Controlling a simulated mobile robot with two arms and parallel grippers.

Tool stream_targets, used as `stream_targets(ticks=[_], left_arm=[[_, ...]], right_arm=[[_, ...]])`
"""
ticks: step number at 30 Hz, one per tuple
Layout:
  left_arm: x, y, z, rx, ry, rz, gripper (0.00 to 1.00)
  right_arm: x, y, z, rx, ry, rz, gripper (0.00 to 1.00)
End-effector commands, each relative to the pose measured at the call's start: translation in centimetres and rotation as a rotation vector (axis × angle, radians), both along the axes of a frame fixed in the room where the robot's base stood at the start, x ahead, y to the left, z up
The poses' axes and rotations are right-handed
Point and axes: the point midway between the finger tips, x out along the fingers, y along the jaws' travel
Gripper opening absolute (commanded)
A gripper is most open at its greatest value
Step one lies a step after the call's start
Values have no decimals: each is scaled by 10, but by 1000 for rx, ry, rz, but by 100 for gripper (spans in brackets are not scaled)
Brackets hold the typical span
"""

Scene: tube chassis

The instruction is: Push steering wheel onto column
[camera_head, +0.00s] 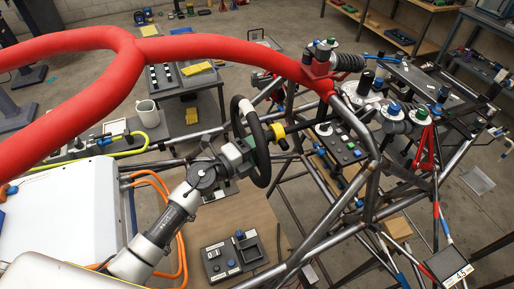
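The steering wheel (264,157) is a black ring with a pale patch at its upper left, seen nearly edge-on in the head view. It stands upright at the left of the tube frame. A yellow collar (278,131) on a dark shaft, apparently the column, shows just right of the rim. Whether the wheel is seated on it cannot be told. My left gripper (243,152) is at the wheel's left face, near its middle, and appears to touch it. Its fingertips are hidden, so its opening is unclear. My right gripper is out of view.
Thick red padded tubes (205,48) cross the upper left. Bare steel chassis tubes (340,228) surround the wheel on the right. A switch panel (342,147) is right of the wheel, and a control box (233,256) lies below. Orange cables (182,240) hang beside my arm.

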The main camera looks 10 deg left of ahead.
Motion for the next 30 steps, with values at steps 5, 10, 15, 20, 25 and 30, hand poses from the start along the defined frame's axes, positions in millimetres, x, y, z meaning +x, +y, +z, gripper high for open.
stream_targets(ticks=[5,10,15,20,25,30], left_arm=[[1,0,2,-1,-4,1,60],[0,0,2,-1,-3,0,85],[0,0,1,0,-1,0,85],[0,0,-1,1,2,0,100],[0,0,-1,1,1,0,100],[-4,4,0,0,1,0,100]], right_arm=[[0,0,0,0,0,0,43],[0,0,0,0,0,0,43],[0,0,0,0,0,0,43],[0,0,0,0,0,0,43],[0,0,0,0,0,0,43],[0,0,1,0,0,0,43]])
